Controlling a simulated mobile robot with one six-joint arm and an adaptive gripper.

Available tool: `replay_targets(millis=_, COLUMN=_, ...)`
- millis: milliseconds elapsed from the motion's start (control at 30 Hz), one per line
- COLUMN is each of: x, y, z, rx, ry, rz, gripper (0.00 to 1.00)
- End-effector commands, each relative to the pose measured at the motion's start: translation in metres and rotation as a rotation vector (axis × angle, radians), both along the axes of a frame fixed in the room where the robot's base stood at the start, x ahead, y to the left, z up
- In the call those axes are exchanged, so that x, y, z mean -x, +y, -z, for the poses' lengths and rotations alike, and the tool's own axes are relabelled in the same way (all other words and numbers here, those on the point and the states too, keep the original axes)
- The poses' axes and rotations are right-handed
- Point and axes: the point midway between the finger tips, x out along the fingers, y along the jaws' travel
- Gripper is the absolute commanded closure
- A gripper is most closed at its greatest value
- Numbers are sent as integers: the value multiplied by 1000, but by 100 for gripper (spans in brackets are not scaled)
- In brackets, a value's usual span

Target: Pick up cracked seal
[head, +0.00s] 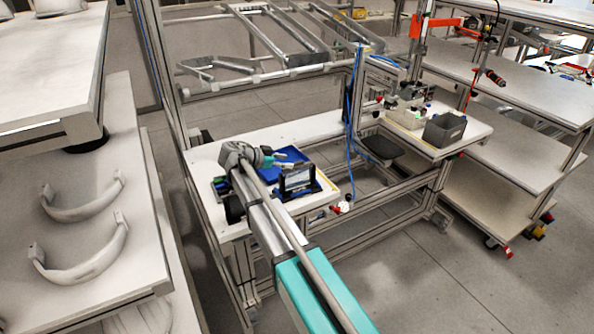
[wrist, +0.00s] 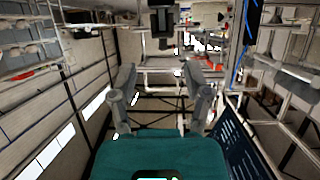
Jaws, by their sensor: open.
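I cannot make out a cracked seal in either view. The tray's contents are too small and partly hidden by my arm to tell.
A dark tablet on a stand (head: 297,180) is close to my gripper; a dark panel (wrist: 245,147) shows lower right in the wrist view. A grey bin (head: 444,129) sits on the right-hand bench. White curved parts (head: 84,262) lie on the left shelf. Frame posts surround the bench.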

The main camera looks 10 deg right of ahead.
Motion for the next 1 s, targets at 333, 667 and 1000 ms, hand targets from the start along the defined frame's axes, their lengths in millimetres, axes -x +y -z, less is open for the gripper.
replay_targets(millis=333, x=-5, y=-18, z=8, rx=0, ry=0, rz=-1, gripper=38)
replay_targets(millis=667, x=-5, y=-19, z=9, rx=0, ry=0, rz=-1, gripper=38)
replay_targets(millis=1000, x=-16, y=-47, z=27, rx=0, ry=0, rz=0, gripper=38)
